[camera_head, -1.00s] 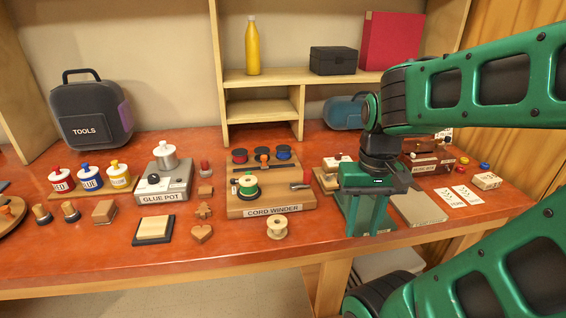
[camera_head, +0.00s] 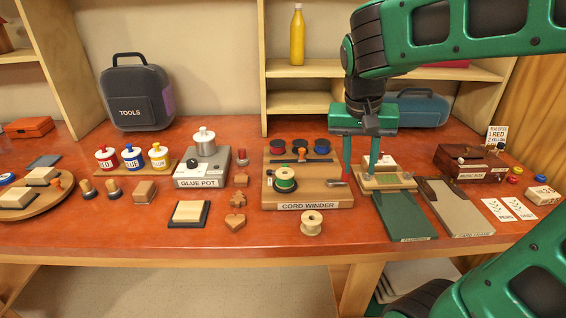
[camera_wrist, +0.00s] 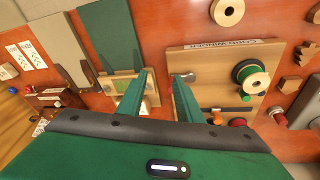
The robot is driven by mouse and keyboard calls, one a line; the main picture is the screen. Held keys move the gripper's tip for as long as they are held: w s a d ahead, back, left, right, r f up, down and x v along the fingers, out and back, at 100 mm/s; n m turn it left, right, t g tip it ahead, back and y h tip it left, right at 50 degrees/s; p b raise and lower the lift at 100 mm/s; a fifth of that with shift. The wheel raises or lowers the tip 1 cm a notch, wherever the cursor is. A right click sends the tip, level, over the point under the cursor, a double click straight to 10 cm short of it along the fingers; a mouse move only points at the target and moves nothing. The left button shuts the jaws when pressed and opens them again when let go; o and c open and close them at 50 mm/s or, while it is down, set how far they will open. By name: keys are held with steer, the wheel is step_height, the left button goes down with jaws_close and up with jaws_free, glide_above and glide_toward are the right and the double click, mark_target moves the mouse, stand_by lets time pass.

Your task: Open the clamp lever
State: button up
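The cord winder (camera_head: 310,197) is a labelled wooden board in the middle of the table. It carries a green spool (camera_head: 285,180). A small grey lever (camera_head: 337,183) lies at the board's right edge, apparently the clamp lever; it also shows in the wrist view (camera_wrist: 187,77). My gripper (camera_head: 361,177) points down beside that edge, fingers apart and empty. In the wrist view my gripper (camera_wrist: 161,76) has its right fingertip close to the lever; contact cannot be told. The lever does not look to be between the fingers.
A wooden fixture (camera_head: 400,181) stands just right of my fingers, with a green board (camera_head: 405,215) and a grey-topped board (camera_head: 455,205) nearby. The music box (camera_head: 468,165) is further right. A loose spool (camera_head: 312,222) stands in front of the winder.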

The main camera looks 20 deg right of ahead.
steer(key=t, duration=0.2)
glide_toward(285, 165)
steer(key=x, duration=0.8)
steer(key=shift+w+d+f, duration=0.1)
steer(key=shift+f, duration=0.2)
jaws_close()
